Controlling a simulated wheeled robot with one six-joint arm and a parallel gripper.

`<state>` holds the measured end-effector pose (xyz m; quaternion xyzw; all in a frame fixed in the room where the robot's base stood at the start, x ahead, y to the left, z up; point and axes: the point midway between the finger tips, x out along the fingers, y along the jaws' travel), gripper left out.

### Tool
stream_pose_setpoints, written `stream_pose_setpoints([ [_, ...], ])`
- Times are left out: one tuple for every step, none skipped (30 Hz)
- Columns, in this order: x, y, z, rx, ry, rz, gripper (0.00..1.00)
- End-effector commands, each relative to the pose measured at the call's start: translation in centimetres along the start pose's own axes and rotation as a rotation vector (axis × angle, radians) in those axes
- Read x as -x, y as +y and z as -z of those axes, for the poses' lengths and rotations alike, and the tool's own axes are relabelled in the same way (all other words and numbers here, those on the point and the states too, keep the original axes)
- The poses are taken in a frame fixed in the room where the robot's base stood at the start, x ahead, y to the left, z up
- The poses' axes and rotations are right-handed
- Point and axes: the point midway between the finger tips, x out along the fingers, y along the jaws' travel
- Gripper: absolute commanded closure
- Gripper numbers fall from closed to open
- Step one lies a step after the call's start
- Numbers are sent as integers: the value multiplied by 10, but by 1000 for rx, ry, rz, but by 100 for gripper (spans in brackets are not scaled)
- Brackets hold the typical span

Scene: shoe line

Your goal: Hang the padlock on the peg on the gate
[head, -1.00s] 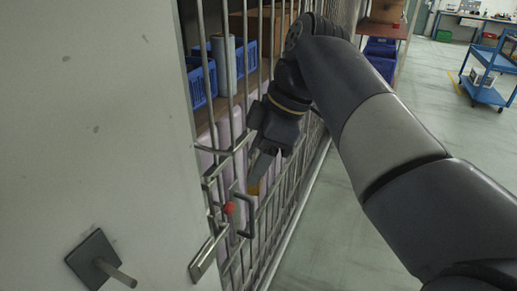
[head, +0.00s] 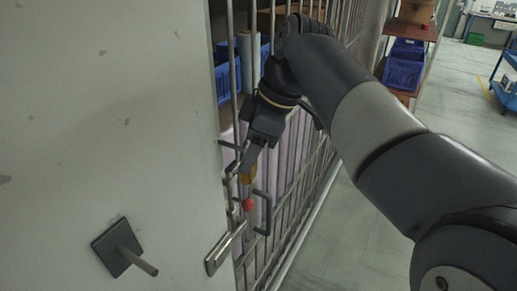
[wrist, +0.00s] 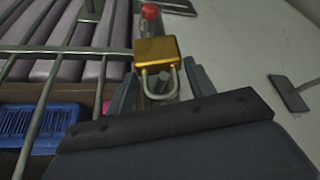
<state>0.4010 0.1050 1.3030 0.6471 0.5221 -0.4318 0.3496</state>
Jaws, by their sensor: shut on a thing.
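My gripper (head: 252,162) points down in front of the barred gate (head: 300,165). It is shut on the brass padlock (head: 247,175), which also shows in the wrist view (wrist: 157,50) with its grey shackle toward the gripper. Whether the shackle goes around anything is hard to tell. A red knob (head: 249,204) shows just below the padlock in the head view and just beyond it in the wrist view (wrist: 150,11). A grey peg on a square plate (head: 118,248) sticks out of the pale panel at left; nothing hangs on it. It also shows in the wrist view (wrist: 288,93).
A dark pull handle (head: 263,213) and a metal latch plate (head: 225,248) lie near the red knob. Blue crates (head: 224,80) stand behind the bars. The floor at right is open, with a blue cart (head: 507,90) far off.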

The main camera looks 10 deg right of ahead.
Motion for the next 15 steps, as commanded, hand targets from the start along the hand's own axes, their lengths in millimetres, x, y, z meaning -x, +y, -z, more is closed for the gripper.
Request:
stream_pose_setpoints([
  [-1, 2, 3, 1, 0, 1, 77],
  [-2, 2, 5, 1, 0, 1, 77],
  [-2, 3, 7, 2, 0, 1, 77],
  [-3, 4, 8, 2, 0, 1, 77],
  [-4, 5, 10, 2, 0, 1, 77],
  [-4, 6, 12, 2, 0, 1, 77],
  [-5, 6, 13, 2, 0, 0, 77],
  [-6, 7, 14, 1, 0, 0, 77],
  [-9, 8, 15, 1, 0, 1, 77],
  [-10, 9, 16, 1, 0, 1, 77],
  [-11, 9, 16, 1, 0, 1, 77],
  [-13, 10, 17, 1, 0, 1, 77],
  [-14, 10, 18, 1, 0, 1, 77],
  [-14, 11, 18, 1, 0, 1, 77],
  [-15, 11, 19, 0, 0, 1, 77],
])
